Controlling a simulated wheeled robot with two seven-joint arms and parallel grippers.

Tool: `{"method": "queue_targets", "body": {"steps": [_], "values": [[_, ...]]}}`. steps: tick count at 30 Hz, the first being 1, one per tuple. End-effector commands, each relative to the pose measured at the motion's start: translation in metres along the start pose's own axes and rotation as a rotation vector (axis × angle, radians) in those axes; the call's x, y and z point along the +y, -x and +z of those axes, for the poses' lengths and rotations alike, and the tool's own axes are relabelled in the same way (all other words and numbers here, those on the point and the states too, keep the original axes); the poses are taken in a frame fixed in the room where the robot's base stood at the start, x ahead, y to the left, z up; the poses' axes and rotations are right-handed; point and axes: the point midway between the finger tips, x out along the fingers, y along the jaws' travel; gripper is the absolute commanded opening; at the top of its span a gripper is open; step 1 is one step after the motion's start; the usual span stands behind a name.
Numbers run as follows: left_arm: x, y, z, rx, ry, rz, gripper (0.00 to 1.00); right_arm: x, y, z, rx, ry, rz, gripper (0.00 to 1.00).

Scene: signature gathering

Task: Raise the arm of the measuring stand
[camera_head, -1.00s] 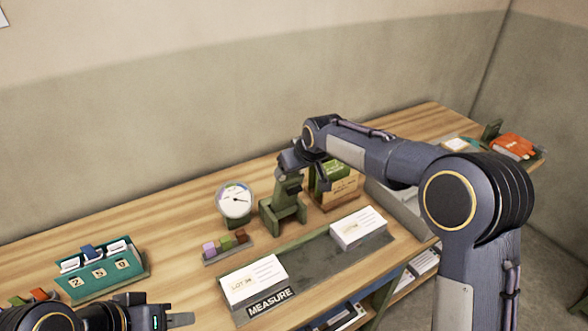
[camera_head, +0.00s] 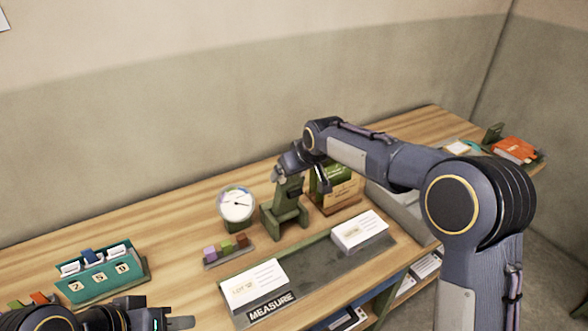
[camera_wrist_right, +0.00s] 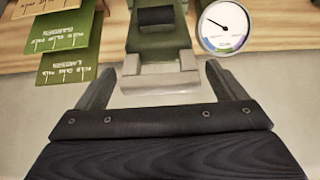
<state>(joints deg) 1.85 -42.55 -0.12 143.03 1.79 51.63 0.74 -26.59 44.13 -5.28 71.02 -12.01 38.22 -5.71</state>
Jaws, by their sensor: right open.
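The green measuring stand (camera_head: 285,212) stands upright on the wooden desk, right of the round dial (camera_head: 236,205). My right gripper (camera_head: 298,172) is at the stand's top, partly hiding it. The dial also shows there at the upper right (camera_wrist_right: 224,26). My left gripper (camera_head: 182,322) is low at the left, far from the stand; only part of its fingers shows.
A green box with cards (camera_head: 328,192) stands close right of the stand. Small coloured blocks (camera_head: 226,248) sit in front of the dial. A grey MEASURE tray (camera_head: 308,270) with white card stacks lies in front. A teal card holder (camera_head: 100,278) stands at left.

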Motion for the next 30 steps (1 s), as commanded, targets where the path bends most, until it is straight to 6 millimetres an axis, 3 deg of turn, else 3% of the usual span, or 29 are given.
{"method": "queue_targets", "body": {"steps": [15,27,30], "values": [[-0.006,-0.013,0.007,0.000,0.000,0.000,0.36,0.000,0.071,-0.001,0.004,0.000,0.000,0.91],[-0.006,-0.013,0.007,0.000,0.000,0.000,0.36,0.001,0.078,0.000,0.002,-0.002,0.000,0.91],[-0.006,-0.013,0.007,0.000,0.000,0.000,0.36,0.009,0.089,0.009,0.002,-0.026,0.000,0.91]]}}
